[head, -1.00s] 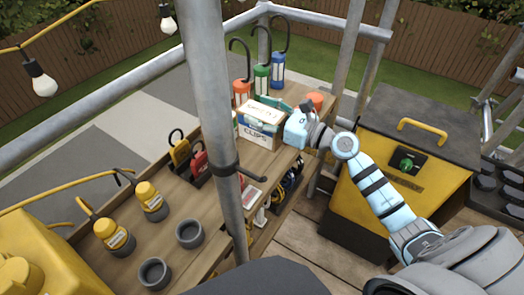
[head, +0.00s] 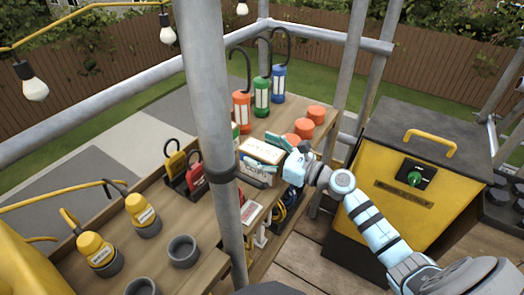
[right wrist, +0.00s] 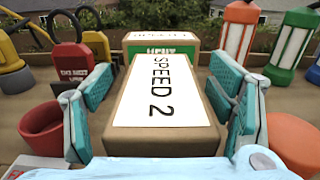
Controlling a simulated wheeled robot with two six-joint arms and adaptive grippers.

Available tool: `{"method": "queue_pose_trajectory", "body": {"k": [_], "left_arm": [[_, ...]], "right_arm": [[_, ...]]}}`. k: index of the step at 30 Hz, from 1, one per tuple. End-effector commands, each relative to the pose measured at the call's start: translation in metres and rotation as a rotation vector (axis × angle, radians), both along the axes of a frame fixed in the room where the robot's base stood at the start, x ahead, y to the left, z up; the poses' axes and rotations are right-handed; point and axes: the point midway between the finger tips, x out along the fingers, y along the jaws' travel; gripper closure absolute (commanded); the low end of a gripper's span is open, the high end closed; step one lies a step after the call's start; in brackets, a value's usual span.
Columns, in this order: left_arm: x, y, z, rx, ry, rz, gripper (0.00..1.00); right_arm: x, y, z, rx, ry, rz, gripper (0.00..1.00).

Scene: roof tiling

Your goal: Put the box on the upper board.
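A brown box with a white top label (head: 263,150) stands on the wooden bench top (head: 213,232). In the right wrist view the box (right wrist: 165,100) reads "SPEED 2". My right gripper (head: 268,159) has its teal fingers on opposite sides of the box. In the right wrist view the gripper (right wrist: 165,95) looks open around it, with a narrow gap at the left finger; contact at the right finger is unclear. A green-and-white labelled carton face (right wrist: 165,47) shows just beyond the box. I cannot tell which board is the upper one. My left gripper is not in view.
Orange, green and blue lanterns (head: 262,97) stand behind the box, orange cups (head: 303,128) to its right. Padlock-like red and yellow items (head: 186,170) sit left. A scaffold pole (head: 212,130) rises in front. A yellow cabinet (head: 400,190) stands right.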

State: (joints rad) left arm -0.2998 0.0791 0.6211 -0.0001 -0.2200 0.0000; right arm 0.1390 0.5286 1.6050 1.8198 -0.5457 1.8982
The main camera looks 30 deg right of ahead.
Motion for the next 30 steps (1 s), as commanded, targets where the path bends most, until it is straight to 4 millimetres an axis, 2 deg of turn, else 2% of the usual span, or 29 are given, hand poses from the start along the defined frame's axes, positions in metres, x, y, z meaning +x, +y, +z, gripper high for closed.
{"method": "queue_pose_trajectory", "body": {"k": [11,14,19,24,27,30], "left_arm": [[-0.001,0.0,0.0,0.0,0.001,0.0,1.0],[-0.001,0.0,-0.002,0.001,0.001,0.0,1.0],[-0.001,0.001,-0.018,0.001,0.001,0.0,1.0],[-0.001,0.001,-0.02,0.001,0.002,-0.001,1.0],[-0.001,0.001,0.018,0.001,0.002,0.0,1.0],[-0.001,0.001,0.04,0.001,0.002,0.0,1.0]], "right_arm": [[-0.003,-0.002,0.001,-0.001,0.0,0.0,0.22],[-0.015,-0.01,0.0,-0.005,0.001,-0.001,0.22],[-0.056,-0.032,-0.006,-0.011,0.01,0.005,0.22],[-0.078,-0.046,-0.002,-0.007,0.006,0.003,0.22],[-0.083,-0.053,0.011,-0.002,0.011,-0.002,0.22],[-0.09,-0.058,0.011,-0.003,0.01,-0.001,0.22]]}}
